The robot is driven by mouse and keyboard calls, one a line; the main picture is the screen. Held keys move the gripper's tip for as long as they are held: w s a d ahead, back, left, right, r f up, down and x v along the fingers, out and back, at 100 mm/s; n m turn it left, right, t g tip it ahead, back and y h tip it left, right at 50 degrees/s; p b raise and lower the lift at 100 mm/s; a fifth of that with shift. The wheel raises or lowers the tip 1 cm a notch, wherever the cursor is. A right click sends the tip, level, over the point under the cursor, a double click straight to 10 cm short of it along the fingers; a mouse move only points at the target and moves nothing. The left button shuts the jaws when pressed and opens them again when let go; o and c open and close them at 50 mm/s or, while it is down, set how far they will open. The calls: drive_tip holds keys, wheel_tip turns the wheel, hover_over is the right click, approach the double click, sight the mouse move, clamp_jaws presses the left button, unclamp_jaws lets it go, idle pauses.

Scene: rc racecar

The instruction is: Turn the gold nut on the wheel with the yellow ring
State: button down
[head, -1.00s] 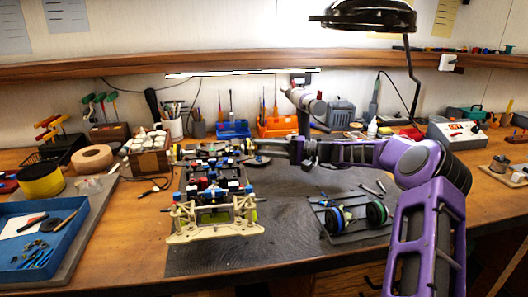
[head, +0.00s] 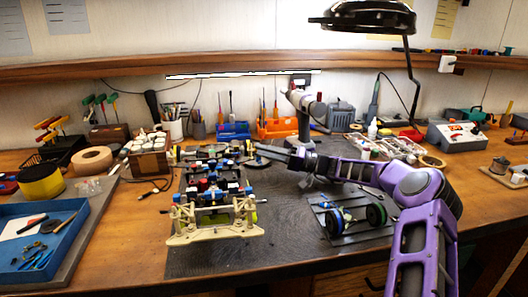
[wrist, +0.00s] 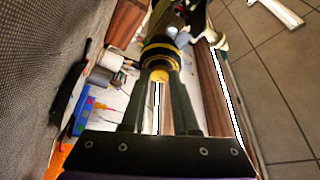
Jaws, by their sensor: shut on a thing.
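The wheel with the yellow ring (wrist: 160,50) is a dark wheel in the upper middle of the wrist view. The gold nut (wrist: 159,75) shows at its hub, between my two fingertips. My gripper (wrist: 158,80) is shut on the nut, with a finger on each side of it. In the head view my gripper (head: 258,150) reaches in from the right to the far right corner of the car chassis (head: 215,227). The nut is too small to make out there.
A rack with two loose wheels (head: 376,214) lies right of the chassis on the dark mat (head: 285,235). A power drill (head: 303,118) stands behind my gripper. A lamp (head: 368,17) hangs above. A blue tray (head: 45,240) is at the left.

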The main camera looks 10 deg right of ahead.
idle(0.3)
drive_tip(key=c, duration=0.6)
unclamp_jaws()
drive_tip(key=shift+c, duration=0.2)
wheel_tip(320, 180, up, 10)
drive_tip(key=p, duration=0.1)
